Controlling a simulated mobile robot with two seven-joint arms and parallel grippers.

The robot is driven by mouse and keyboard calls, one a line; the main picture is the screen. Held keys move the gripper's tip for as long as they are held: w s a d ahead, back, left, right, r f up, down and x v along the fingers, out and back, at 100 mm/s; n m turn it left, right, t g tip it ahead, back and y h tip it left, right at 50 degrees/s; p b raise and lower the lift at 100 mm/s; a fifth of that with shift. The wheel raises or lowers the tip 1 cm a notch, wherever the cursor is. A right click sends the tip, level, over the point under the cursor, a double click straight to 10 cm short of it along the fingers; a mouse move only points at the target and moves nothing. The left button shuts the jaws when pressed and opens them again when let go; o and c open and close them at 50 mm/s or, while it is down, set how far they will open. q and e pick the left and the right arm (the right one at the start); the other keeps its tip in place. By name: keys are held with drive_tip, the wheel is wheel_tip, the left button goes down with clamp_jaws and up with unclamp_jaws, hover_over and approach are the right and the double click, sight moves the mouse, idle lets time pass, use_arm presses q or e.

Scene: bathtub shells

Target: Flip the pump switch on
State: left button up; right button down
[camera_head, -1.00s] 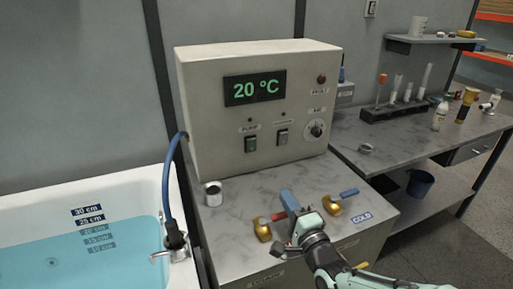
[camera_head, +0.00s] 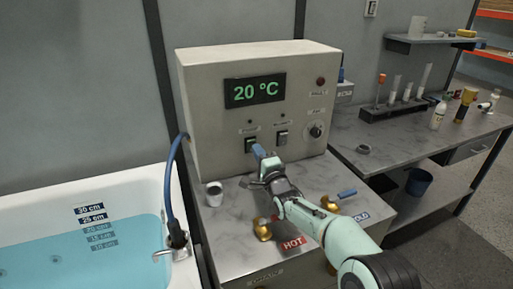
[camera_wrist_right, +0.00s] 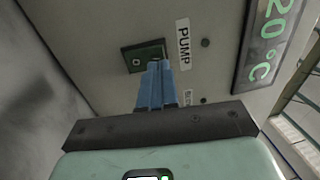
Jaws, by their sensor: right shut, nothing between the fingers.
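The pump switch (camera_head: 249,145) is a dark rocker on the front of the beige control box (camera_head: 210,130). In the right wrist view the pump switch (camera_wrist_right: 143,56) sits beside the PUMP label (camera_wrist_right: 183,44). My right gripper (camera_head: 259,152) is shut and empty, with its blue fingertips at the lower part of the switch. In the wrist view the blue fingertips (camera_wrist_right: 158,66) overlap the switch's edge; I cannot tell whether they touch it. My left gripper is not in view.
A second switch (camera_head: 282,138) and a knob (camera_head: 316,131) sit to the right on the box. The water-filled bathtub (camera_head: 150,185) is at left.

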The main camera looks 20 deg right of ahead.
drive_tip(key=shift+w+d+r, duration=0.1)
drive_tip(key=shift+w, duration=0.8)
drive_tip(key=shift+w+r+p, duration=0.15)
drive_tip(key=shift+r+p, duration=0.1)
drive_tip(key=shift+p, duration=0.35)
drive_tip(key=shift+g, duration=0.3)
drive_tip(key=shift+f, duration=0.15)
